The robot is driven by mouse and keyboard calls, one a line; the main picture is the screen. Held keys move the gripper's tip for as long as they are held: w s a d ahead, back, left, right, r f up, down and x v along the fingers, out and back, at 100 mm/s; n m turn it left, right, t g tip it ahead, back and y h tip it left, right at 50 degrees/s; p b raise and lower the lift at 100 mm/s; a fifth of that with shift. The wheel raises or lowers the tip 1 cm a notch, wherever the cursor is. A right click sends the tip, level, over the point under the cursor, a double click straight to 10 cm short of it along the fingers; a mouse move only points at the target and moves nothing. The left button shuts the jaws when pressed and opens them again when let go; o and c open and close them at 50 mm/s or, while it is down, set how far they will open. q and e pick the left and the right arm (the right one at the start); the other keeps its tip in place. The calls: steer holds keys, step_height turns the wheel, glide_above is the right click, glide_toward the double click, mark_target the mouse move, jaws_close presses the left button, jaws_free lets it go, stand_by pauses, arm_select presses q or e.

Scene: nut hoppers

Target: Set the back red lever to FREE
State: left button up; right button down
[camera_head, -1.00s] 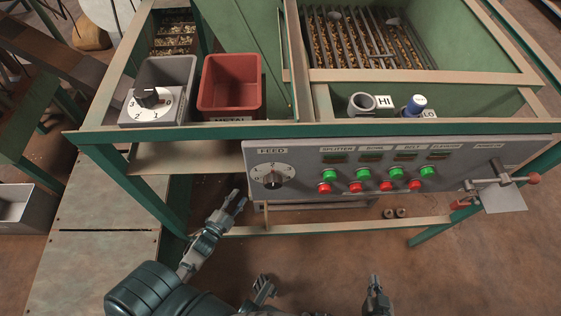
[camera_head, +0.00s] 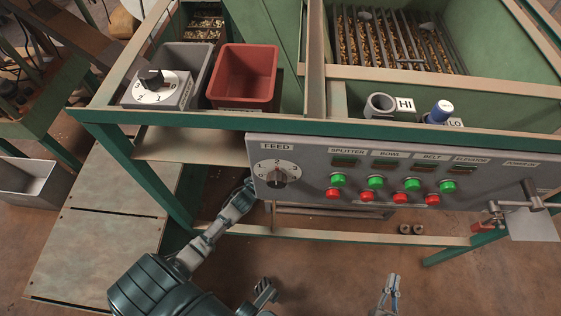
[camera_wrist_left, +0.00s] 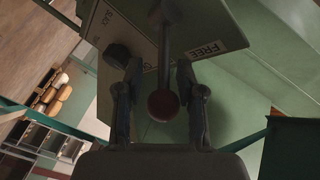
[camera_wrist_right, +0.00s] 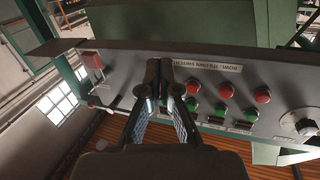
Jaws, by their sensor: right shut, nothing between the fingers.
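In the left wrist view, a lever with a dark red ball knob (camera_wrist_left: 163,105) hangs in front of a pale plate (camera_wrist_left: 145,60) marked FREE at its right. My left gripper (camera_wrist_left: 160,112) is open, with one finger on each side of the knob; I cannot tell whether they touch it. In the head view my left arm (camera_head: 220,215) reaches to the lower left of the control panel, its fingertips partly hidden there. This lever does not show in the head view. My right gripper (camera_head: 391,285) is shut and empty, below the panel; its closed fingers also show in the right wrist view (camera_wrist_right: 165,75).
The grey control panel (camera_head: 320,203) carries a FEED dial (camera_head: 278,175) and several green and red buttons. A red bin (camera_head: 244,72) and grey bin (camera_head: 187,60) stand above. A metal handle (camera_head: 528,196) sits at the panel's right end.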

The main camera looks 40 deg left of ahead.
arm_select(q)
steer(key=shift+w+a, duration=0.1)
steer(key=shift+w, duration=0.3)
steer(key=shift+a+f, duration=0.1)
steer(key=shift+a, duration=0.2)
steer(key=shift+c, duration=0.7)
steer(key=shift+a+f, duration=0.1)
steer(key=shift+a, duration=0.05)
jaws_close()
steer(key=shift+d+r, duration=0.25)
steer(key=shift+d, duration=0.25)
steer(key=shift+r, duration=0.15)
steer(key=shift+w+a+r+p, duration=0.1)
steer(key=shift+w+r+p, duration=0.05)
steer(key=shift+p, duration=0.9)
steer(key=shift+o, duration=0.6)
jaws_free()
steer(key=shift+d+g, duration=0.3)
steer(key=shift+d, duration=0.05)
steer(key=s, duration=1.2)
steer(key=shift+a+r, duration=0.2)
steer(key=shift+r, duration=0.1)
arm_select(e)
steer(key=f+g, duration=0.1)
steer(key=s+f+g, duration=0.1)
steer(key=f, duration=0.1)
steer(key=d+f+g+h, duration=0.1)
steer(key=shift+s+f+g, duration=0.25)
steer(key=shift+s+g, duration=0.05)
steer(key=shift+s, duration=0.1)
